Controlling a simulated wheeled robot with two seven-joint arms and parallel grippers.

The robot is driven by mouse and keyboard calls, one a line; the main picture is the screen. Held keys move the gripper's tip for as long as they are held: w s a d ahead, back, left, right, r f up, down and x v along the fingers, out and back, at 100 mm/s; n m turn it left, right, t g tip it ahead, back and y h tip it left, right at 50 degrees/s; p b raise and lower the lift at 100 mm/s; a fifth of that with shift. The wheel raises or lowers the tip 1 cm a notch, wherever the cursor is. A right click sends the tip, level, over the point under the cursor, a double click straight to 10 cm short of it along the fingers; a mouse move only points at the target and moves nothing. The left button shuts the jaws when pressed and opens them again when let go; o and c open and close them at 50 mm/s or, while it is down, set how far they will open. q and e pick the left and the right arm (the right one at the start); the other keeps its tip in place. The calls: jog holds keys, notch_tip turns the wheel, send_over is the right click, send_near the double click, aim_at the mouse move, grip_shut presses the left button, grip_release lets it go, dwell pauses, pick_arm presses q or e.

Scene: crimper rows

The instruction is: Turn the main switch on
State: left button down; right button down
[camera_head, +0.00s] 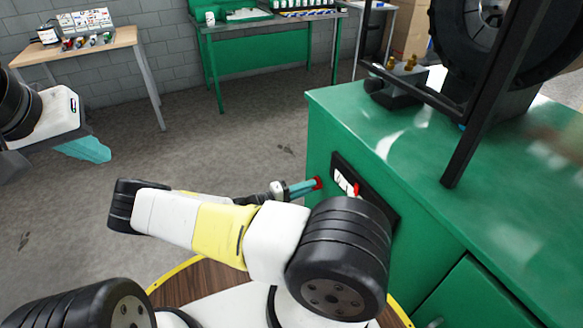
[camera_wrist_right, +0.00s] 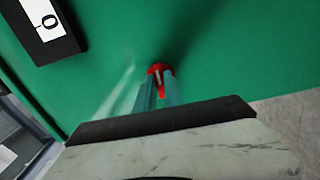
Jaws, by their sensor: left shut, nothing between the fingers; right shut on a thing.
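My left gripper (camera_head: 86,150) is shut and empty, far to the left over the floor.
A wheel machine (camera_head: 490,60) stands on the cabinet. A wooden table (camera_head: 80,47) and a green bench (camera_head: 265,22) stand behind.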

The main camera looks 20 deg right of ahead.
jog(key=c, duration=1.4)
grip_release()
jog(key=shift+c, duration=0.2)
jog(key=a, duration=0.8)
jog(key=shift+s, duration=0.3)
